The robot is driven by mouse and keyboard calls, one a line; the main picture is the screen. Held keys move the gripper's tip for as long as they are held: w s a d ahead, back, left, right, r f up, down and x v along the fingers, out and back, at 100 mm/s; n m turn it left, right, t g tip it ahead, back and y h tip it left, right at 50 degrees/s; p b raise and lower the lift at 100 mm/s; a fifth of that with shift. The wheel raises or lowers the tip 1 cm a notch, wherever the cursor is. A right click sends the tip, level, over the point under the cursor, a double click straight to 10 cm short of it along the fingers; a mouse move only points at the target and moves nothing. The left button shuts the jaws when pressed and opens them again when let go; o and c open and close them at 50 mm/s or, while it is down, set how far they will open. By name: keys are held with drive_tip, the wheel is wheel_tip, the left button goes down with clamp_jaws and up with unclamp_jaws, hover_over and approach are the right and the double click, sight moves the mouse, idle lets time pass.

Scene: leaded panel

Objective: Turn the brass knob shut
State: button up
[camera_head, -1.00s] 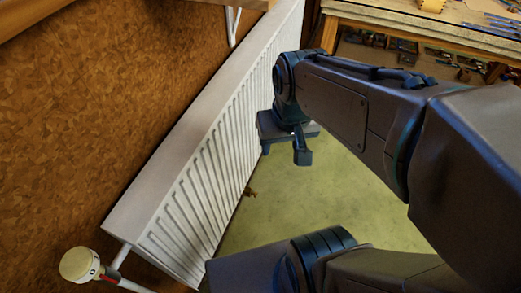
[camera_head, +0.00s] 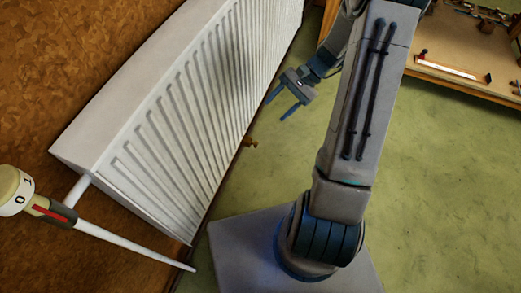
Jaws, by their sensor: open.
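A small brass knob (camera_head: 250,143) sticks out low beside the radiator's lower edge, just above the green floor. It is small in view and I cannot tell how far it is turned. My gripper (camera_head: 280,103) is open and empty, its two blue fingers apart and pointing down to the left. In the picture it is above and a little right of the knob, clear of it. The white ribbed radiator (camera_head: 205,95) stands along the brown wall. A cream valve head (camera_head: 14,190) with the marks 0 and 1 sits at its near left end.
A white pipe (camera_head: 130,243) runs from the valve toward the floor. A wooden workbench (camera_head: 470,85) with tools stands at the upper right. The green floor (camera_head: 440,190) is bare to the right of my arm.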

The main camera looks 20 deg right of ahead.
drive_tip(key=w+d+f+m+t+y+b, duration=0.2)
drive_tip(key=f+m+b, duration=0.15)
drive_tip(key=f, duration=0.65)
drive_tip(key=w+d+f+m+t+y+b, duration=0.1)
drive_tip(key=d+f+m+t+y+b, duration=0.2)
drive_tip(key=f, duration=0.7)
drive_tip(key=m+t+b, duration=0.7)
drive_tip(key=m, duration=0.1)
approach(254, 144)
drive_tip(key=f+b+x, duration=0.1)
drive_tip(key=b+x, duration=0.2)
drive_tip(key=x, duration=0.4)
drive_tip(key=shift+w+d, duration=0.3)
drive_tip(key=shift+f, duration=0.1)
drive_tip(key=c, duration=0.9)
